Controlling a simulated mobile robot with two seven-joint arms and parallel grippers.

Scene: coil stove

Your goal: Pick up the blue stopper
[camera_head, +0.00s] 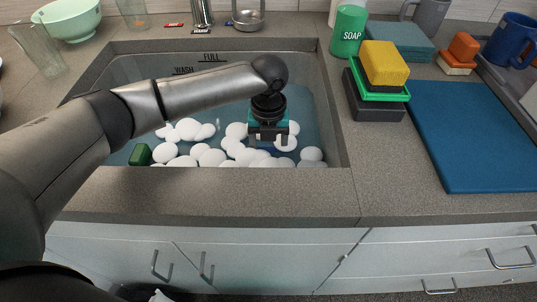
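My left arm reaches in from the left over the sink (205,180), and my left gripper (269,142) points down inside the basin among white suds. Its two fingers show a gap between them, and I see nothing clearly held. I cannot make out a blue stopper; suds, bluish water and my own arm cover much of the basin. My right gripper is not in view.
White suds (209,157) cover the near part of the basin, with a green block (140,155) at left. Right of the sink are a green soap bottle (348,31), a yellow sponge (385,64) on a green-edged stack, and a blue mat (470,140). The front counter edge is clear.

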